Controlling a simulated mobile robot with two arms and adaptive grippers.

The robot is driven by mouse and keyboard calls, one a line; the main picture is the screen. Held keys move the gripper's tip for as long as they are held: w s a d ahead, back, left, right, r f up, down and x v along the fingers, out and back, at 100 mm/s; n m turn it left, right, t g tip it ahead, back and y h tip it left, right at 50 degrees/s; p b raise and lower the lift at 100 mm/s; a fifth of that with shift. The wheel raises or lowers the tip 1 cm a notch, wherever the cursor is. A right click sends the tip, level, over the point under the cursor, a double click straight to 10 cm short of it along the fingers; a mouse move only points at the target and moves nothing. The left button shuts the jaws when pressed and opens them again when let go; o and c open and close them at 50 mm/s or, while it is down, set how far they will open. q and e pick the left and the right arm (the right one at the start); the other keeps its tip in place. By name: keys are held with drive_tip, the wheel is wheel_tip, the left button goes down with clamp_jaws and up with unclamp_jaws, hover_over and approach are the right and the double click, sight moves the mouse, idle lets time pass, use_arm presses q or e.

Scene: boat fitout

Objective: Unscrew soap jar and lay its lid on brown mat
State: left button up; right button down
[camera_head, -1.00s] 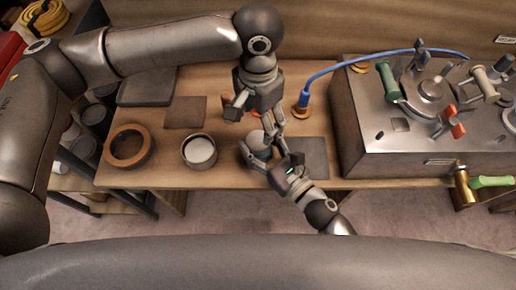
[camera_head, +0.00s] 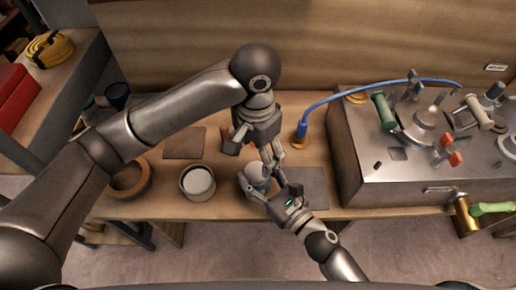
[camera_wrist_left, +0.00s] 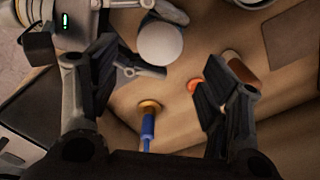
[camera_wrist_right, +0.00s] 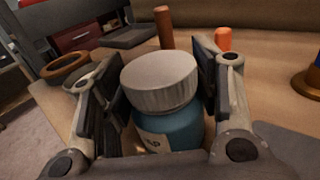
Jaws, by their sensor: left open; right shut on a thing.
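The soap jar (camera_wrist_right: 168,130) has a blue body with a pale label and a ribbed white lid (camera_wrist_right: 160,78), which is on it. It stands upright between the fingers of my right gripper (camera_wrist_right: 160,90), which is shut on its body. In the head view the jar's white lid (camera_head: 258,171) is partly hidden by the grippers. My left gripper (camera_head: 252,150) is open just behind the jar; in its wrist view the round lid (camera_wrist_left: 160,43) shows between and beyond its fingers. The brown mat (camera_head: 184,143) lies bare at the back left of the bench.
A grey mat (camera_head: 305,190) lies right of the jar. An open round tin (camera_head: 198,183) and a wooden ring (camera_head: 128,182) stand left. A metal unit (camera_head: 400,175) fills the right.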

sight(257, 171)
use_arm(q)
wheel_tip(257, 171, down, 8)
drive_tip(key=shift+r, duration=0.2)
drive_tip(key=shift+c, duration=0.4)
drive_tip(key=c, duration=1)
drive_tip(key=o, duration=1.2)
drive_tip(key=shift+c, duration=0.2)
drive_tip(key=shift+r, duration=0.15)
drive_tip(key=shift+r, duration=2.15)
use_arm(e)
drive_tip(key=shift+c, duration=2.1)
unclamp_jaws()
